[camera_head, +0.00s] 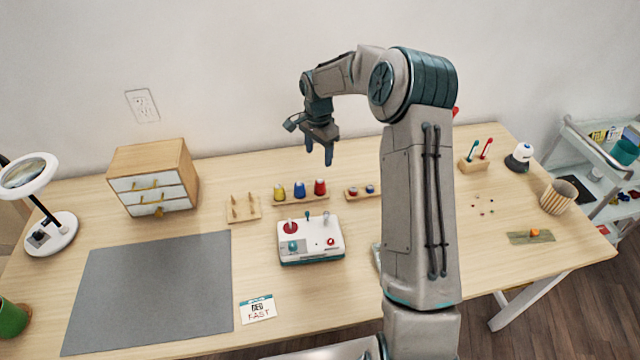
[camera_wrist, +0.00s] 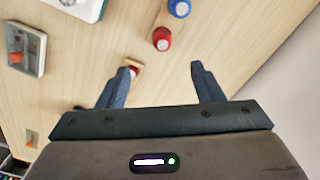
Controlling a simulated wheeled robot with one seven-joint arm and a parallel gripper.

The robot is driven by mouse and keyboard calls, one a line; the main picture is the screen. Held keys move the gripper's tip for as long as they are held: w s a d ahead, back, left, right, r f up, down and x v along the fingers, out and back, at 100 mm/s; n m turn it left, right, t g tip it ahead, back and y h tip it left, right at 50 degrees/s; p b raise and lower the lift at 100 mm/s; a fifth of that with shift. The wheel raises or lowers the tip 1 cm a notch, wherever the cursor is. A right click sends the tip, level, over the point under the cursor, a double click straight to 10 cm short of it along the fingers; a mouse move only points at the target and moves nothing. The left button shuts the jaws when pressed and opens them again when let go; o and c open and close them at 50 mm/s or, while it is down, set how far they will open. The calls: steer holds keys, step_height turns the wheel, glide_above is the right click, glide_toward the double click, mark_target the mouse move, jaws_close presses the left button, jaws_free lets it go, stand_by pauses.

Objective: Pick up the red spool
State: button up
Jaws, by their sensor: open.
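The red spool (camera_head: 319,187) stands upright at the right end of a wooden rack (camera_head: 302,202) near the back of the table. A blue spool (camera_head: 299,189) and a yellow spool (camera_head: 279,193) stand to its left. My gripper (camera_head: 319,152) points down above the rack, open and empty. In the wrist view, the red spool (camera_wrist: 162,40) lies beyond the space between my open fingertips (camera_wrist: 161,68), apart from both. The blue spool (camera_wrist: 179,8) is farther off at the top edge. The yellow spool is out of that view.
A small bobbin tray (camera_head: 350,194) is right of the rack, close to one fingertip in the wrist view. A white control box (camera_head: 311,238) stands in front. A peg board (camera_head: 243,208) and drawer cabinet (camera_head: 152,175) are left. A grey mat (camera_head: 150,290) is bare.

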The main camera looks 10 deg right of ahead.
mark_target(320, 185)
steer(key=f, duration=0.3)
steer(key=f+p, duration=0.1)
steer(key=f, duration=0.5)
steer(key=shift+w+f+p, duration=0.1)
steer(key=shift+w+p, duration=0.2)
steer(key=shift+p, duration=0.05)
steer(key=shift+d+f+p, duration=0.2)
steer(key=shift+f+p, duration=0.9)
steer(key=shift+f, duration=1.6)
steer(key=c, duration=1)
